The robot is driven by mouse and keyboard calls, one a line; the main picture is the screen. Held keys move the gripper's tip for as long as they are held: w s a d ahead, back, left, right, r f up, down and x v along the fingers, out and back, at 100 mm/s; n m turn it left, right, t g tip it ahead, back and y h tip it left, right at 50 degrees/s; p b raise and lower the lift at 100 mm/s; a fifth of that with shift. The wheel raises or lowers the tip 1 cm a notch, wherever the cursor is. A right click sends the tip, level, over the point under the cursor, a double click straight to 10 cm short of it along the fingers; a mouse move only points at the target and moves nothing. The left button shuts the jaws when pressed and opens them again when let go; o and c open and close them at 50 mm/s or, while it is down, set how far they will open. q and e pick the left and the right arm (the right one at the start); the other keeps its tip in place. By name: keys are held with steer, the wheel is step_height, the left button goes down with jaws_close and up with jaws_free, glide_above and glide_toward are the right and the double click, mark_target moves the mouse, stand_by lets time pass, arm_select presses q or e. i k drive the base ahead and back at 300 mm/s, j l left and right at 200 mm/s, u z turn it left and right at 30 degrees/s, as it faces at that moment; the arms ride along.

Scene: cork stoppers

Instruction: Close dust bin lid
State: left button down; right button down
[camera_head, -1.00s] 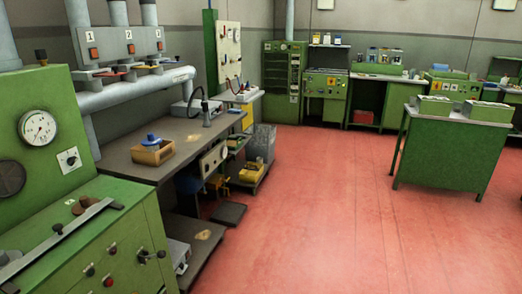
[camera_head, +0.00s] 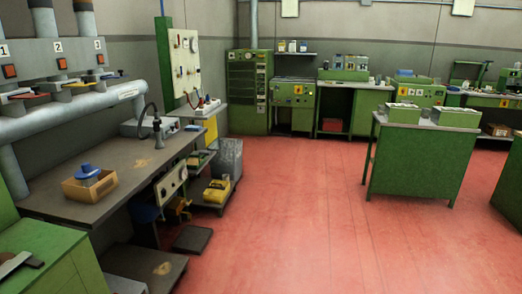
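A grey bin-like container (camera_head: 229,158) stands on the floor past the end of the left workbench, against the wall side. It may be the dust bin, but it is too small and far to tell whether it has a lid or how a lid stands. Neither of my grippers is in view.
The workbench (camera_head: 120,190) at the left holds a cardboard box (camera_head: 90,187) with a blue item. A yellow object (camera_head: 217,190) rests on a low shelf before the grey container. A dark plate (camera_head: 192,239) lies on the floor. A green table (camera_head: 411,165) stands right. Red floor (camera_head: 290,230) between is open.

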mark_target(211, 135)
steer(key=i+z, duration=0.3)
steer(key=i, duration=3.6)
steer(key=i+u, duration=0.1)
steer(key=i, duration=0.55)
steer(key=i+l+u, duration=0.1)
steer(key=i, duration=0.55)
steer(key=i+l+u, duration=0.1)
steer(key=i, duration=0.55)
steer(key=i+u, duration=0.2)
steer(key=i, duration=0.4)
steer(key=i+l+u, duration=0.15)
steer(key=i, duration=0.4)
steer(key=i+l+u, duration=0.2)
steer(key=i, duration=0.4)
